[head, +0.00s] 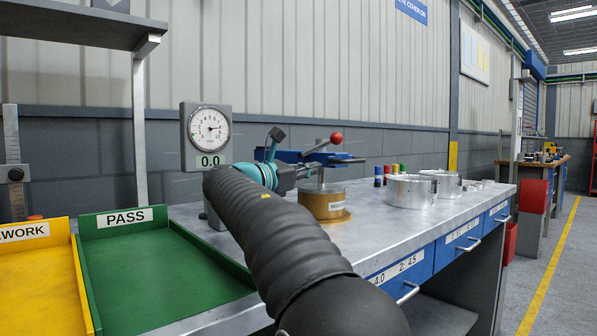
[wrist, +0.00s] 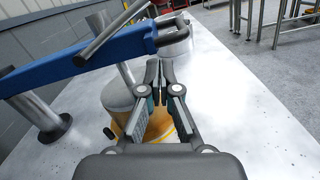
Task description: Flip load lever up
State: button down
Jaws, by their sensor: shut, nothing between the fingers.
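The load lever is a thin metal rod with a red ball knob (head: 336,138) at its right end, sloping up over a blue beam (head: 290,156). In the wrist view the grey rod (wrist: 110,34) crosses the blue beam (wrist: 70,67) at upper left; the red knob is not seen there. My gripper (head: 312,170) is shut and empty beside the beam, below the knob. In the wrist view its fingertips (wrist: 159,72) meet to the right of the rod, apart from it. A gold cylinder (head: 325,204) stands under the beam, partly behind my fingers in the wrist view.
A dial gauge (head: 208,128) reading 0.0 stands at left. A green PASS tray (head: 152,292) and a yellow tray (head: 42,252) are at front left. Silver cylinders (head: 410,190) and several coloured small pieces (head: 386,172) stand on the bench to the right.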

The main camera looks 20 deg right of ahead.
aim_at(319, 147)
jog(key=shift+w+d+r+p, duration=0.2)
jog(key=shift+d+r+p, duration=0.15)
jog(key=shift+d+r, duration=1.7)
jog(key=shift+a+r, duration=0.1)
